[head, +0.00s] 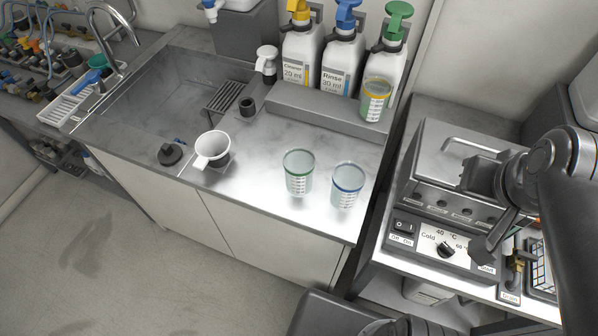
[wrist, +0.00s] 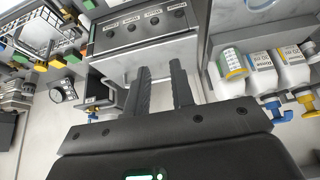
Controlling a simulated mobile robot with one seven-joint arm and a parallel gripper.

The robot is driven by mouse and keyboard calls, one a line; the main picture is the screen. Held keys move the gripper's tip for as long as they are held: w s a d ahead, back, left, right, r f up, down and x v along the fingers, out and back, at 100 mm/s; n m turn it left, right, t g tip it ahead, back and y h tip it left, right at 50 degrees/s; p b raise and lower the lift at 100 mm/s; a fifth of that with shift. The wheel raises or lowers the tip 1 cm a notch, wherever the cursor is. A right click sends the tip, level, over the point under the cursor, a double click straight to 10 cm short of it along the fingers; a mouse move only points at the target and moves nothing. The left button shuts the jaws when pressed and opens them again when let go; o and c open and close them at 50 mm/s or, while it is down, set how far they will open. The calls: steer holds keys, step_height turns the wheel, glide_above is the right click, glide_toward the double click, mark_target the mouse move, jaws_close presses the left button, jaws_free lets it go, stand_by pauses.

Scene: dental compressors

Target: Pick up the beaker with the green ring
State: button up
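The beaker with the green ring (head: 299,177) stands upright on the counter in the head view. It is clear, with printed marks and the ring at its rim. A similar beaker with a blue ring (head: 346,189) stands close to its right, and one with a yellow ring (head: 374,105) stands on the raised ledge behind. My gripper (wrist: 160,72) shows in the wrist view with its two dark fingers apart and nothing between them. In the head view my arm is at the far right, over the heated device, well away from the green-ring beaker. The green-ring beaker is not visible in the wrist view.
Pump bottles (head: 343,65) with yellow, blue and green heads stand on the ledge (head: 300,112). A heated device (head: 440,213) stands right, across a gap. The counter's front is clear.

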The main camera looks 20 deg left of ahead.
steer(key=o, duration=1.4)
steer(key=n+g, duration=0.4)
steer(key=g, duration=0.2)
glide_above(299, 169)
steer(key=s+d, duration=0.2)
steer(key=s, duration=0.1)
step_height(299, 169, down, 9)
steer(key=f, duration=0.5)
steer(key=shift+w+a+f, duration=0.1)
steer(key=shift+a, duration=0.3)
steer(key=shift+w+f, duration=0.1)
steer(key=shift+f, duration=2.75)
